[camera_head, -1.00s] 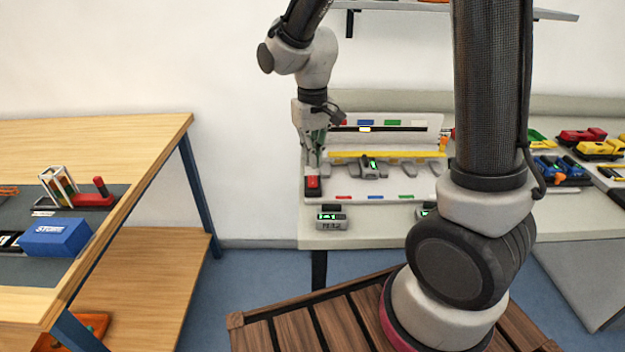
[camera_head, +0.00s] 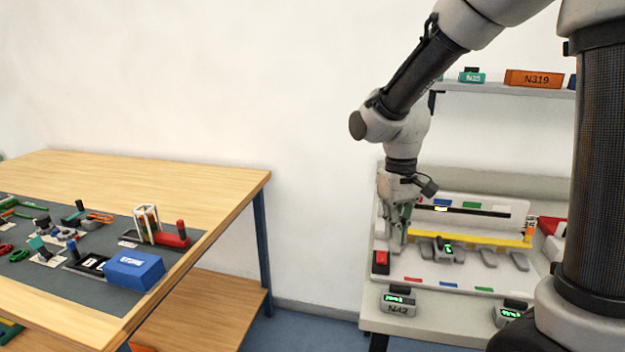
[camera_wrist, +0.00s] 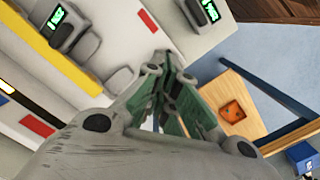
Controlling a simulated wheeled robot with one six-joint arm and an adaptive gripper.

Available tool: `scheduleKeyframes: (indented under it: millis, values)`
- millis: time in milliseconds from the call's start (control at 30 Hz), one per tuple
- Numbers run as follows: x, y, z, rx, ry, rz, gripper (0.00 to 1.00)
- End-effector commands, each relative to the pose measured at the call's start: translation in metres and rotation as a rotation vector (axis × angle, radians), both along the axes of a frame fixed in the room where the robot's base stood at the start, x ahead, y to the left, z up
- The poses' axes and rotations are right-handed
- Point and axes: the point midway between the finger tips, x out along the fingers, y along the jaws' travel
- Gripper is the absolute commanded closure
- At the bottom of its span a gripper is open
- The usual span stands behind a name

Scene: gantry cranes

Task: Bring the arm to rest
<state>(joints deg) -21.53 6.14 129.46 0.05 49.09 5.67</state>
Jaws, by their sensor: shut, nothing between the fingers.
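My arm reaches from the upper right of the head view down to the white bench. My gripper (camera_head: 397,246) points downward above the left end of the white panel board (camera_head: 425,268), just above and right of a red block (camera_head: 381,258) on a dark base. The gripper is shut and empty. In the wrist view its green-padded fingers (camera_wrist: 165,60) come together at the tips, with nothing between them. The gap between the fingertips and the board is hard to judge.
A wooden table (camera_head: 190,181) with a grey mat, a blue box (camera_head: 134,270) and several tools stands at the left. Small grey devices with green displays (camera_head: 398,302) sit at the bench's front. A shelf (camera_head: 500,90) hangs above. Free floor lies between table and bench.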

Motion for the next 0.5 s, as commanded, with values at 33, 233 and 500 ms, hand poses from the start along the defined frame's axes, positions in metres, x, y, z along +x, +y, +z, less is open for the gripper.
scheduleKeyframes:
  millis: [33, 233, 500]
  values:
    - [-0.012, -0.009, 0.011, 0.004, -0.008, 0.004, 1.0]
    - [-0.06, -0.052, 0.052, 0.028, -0.072, -0.027, 1.0]
    - [-0.123, -0.103, 0.095, 0.06, -0.243, -0.135, 1.0]
